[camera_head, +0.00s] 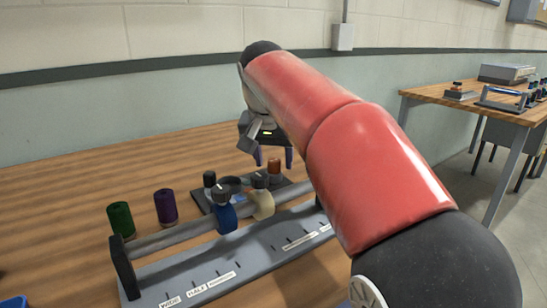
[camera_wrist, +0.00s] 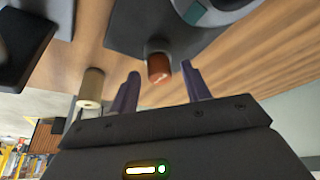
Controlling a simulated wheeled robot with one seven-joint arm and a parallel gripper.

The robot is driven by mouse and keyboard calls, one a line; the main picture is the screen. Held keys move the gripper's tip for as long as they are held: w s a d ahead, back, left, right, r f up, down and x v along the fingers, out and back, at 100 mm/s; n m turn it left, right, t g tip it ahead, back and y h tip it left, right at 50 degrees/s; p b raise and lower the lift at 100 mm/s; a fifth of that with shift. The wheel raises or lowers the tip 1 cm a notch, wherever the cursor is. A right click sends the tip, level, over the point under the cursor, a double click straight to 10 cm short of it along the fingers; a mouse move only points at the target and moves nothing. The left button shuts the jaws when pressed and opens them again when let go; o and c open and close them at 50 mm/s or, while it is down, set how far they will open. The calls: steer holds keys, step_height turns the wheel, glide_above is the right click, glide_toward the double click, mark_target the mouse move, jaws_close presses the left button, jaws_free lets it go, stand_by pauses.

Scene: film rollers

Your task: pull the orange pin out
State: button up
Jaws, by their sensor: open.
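The orange pin (camera_head: 274,167) stands upright on a dark plate (camera_head: 292,187) behind the grey rail, with a grey collar at its base. In the wrist view the orange pin (camera_wrist: 159,70) shows its rounded top between my two fingertips. My gripper (camera_head: 274,159) points down over it, with its purple-grey fingers spread to either side. In the wrist view my gripper (camera_wrist: 160,72) is open, and a gap shows between the pin and each finger. I cannot tell exactly how far down the fingers reach along the pin.
A black post (camera_head: 209,180) stands left of the pin. Green (camera_head: 121,219) and purple (camera_head: 166,206) spools stand at left. The wooden table behind is clear.

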jaws_close()
steer(key=shift+r+p, duration=1)
steer(key=shift+p, duration=0.15)
steer(key=shift+f, duration=0.1)
jaws_free()
steer(key=v, duration=0.7)
steer(key=shift+r+p, duration=0.35)
steer(key=shift+p, duration=0.05)
